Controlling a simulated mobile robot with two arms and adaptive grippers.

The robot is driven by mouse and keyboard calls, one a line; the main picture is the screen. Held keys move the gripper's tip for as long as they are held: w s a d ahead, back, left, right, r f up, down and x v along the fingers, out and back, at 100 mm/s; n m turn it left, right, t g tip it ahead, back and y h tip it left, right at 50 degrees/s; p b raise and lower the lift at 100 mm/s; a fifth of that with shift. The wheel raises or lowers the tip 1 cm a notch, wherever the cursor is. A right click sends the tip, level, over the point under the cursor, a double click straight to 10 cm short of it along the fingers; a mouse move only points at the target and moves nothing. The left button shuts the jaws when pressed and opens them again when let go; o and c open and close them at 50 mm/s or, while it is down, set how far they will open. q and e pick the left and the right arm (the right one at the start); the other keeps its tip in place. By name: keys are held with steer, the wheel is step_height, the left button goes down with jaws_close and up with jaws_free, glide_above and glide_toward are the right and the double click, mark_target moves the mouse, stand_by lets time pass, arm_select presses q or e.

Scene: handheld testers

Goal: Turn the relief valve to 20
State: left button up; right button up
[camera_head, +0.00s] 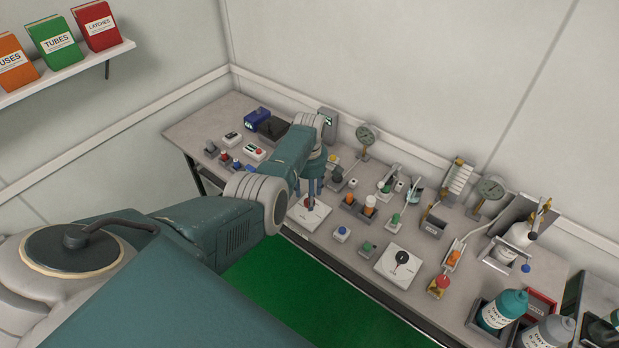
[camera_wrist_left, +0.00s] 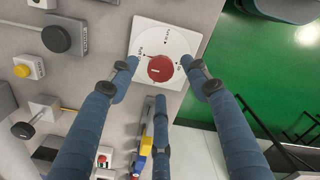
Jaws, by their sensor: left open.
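A red round knob (camera_wrist_left: 160,68) sits on a white square dial plate (camera_wrist_left: 186,40) with printed marks that are too small to read surely. In the head view the same plate (camera_head: 298,217) lies near the bench's front edge, below my left gripper (camera_head: 311,197). My left gripper (camera_wrist_left: 158,72) is open, with one fingertip on each side of the red knob; I cannot tell whether they touch it. A second white plate with a black knob (camera_head: 402,257) lies farther right. I cannot read which one is labelled relief valve. My right gripper is not in view.
The bench holds several small switches, pressure gauges (camera_head: 491,188) at the back, and teal and grey bottles (camera_head: 504,309) at the right. A blue button (camera_head: 341,234) sits near the plate. A green floor area (camera_head: 290,300) lies in front of the bench.

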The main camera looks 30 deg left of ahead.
arm_select(q)
step_height(320, 180, up, 10)
stand_by(0.3)
stand_by(0.4)
